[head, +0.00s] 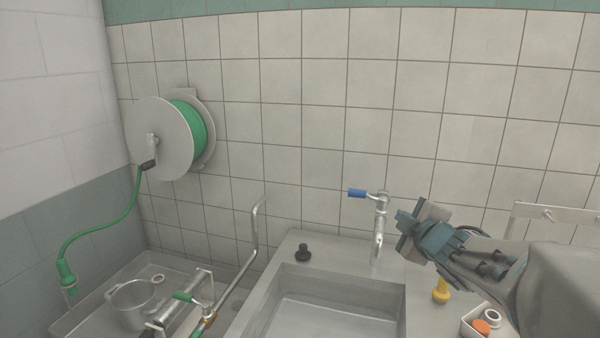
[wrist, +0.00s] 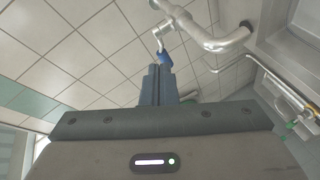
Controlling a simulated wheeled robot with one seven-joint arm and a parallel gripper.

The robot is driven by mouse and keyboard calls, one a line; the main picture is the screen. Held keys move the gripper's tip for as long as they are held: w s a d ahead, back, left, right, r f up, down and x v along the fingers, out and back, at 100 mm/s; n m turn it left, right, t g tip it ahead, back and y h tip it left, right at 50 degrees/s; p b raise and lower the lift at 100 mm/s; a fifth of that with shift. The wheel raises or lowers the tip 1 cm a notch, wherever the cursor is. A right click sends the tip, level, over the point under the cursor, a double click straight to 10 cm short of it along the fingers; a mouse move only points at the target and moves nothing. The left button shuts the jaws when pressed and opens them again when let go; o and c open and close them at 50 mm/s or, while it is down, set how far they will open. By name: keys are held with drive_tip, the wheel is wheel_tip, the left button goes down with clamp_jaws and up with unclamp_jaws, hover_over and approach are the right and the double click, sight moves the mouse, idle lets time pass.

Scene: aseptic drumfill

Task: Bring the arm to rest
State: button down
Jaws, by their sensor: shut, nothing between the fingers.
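My gripper (head: 408,226) is at the right in the head view, held in the air above the counter to the right of the sink. It points left toward the tap (head: 379,225) and appears close to it; I cannot tell the exact gap. In the wrist view the two fingers of my gripper (wrist: 158,72) are together with nothing between them. The blue tap lever (head: 357,193) shows left of the tap top, and the blue lever also shows just beyond the fingertips in the wrist view (wrist: 165,58). I cannot tell if they touch.
The sink basin (head: 330,312) is in the middle. A yellow item (head: 441,290) and a small tray (head: 470,320) lie below my arm. A hose reel (head: 165,140) hangs on the wall; a metal pot (head: 133,304) is at left.

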drive_tip(key=s+a+f+m+g, duration=0.4)
drive_tip(key=s+f+m+g, duration=0.2)
drive_tip(key=s, duration=0.6)
drive_tip(key=s+a+f+m+g, duration=0.5)
drive_tip(key=s+f, duration=0.4)
drive_tip(key=s, duration=0.3)
drive_tip(key=m+g, duration=0.1)
drive_tip(key=m, duration=0.1)
drive_tip(key=shift+m+h, duration=0.3)
drive_tip(key=shift+h, duration=0.1)
